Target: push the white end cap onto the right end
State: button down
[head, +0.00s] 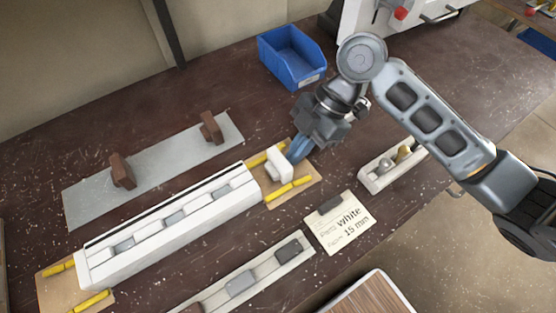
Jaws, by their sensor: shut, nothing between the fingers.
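The white end cap (279,164) stands upright on a small tan board at the right end of the long white profile (168,230). A short gap seems to show between the cap and the profile's right end. My gripper (293,157) is shut and empty, its blue fingers pointing down at the right side of the cap. The fingertips look close to the cap or against it; contact cannot be told from this view. The profile lies along the bench, its left end on another tan board (46,289).
Yellow strips (289,190) flank the cap. A grey plate (150,172) with brown handles lies behind the profile. A blue bin (291,58), a white tray (376,181), a note card (342,229) and a second rail (261,285) are nearby. Bare bench lies between bin and plate.

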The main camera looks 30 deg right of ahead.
aim_at(283, 157)
dwell(0.4)
jog(key=shift+a+p, duration=1.7)
jog(key=shift+a, duration=0.5)
jog(key=shift+a+p, duration=0.35)
jog(key=shift+a, duration=0.25)
jog(key=shift+d, duration=0.1)
jog(key=shift+d, duration=0.95)
jog(key=shift+r, duration=4)
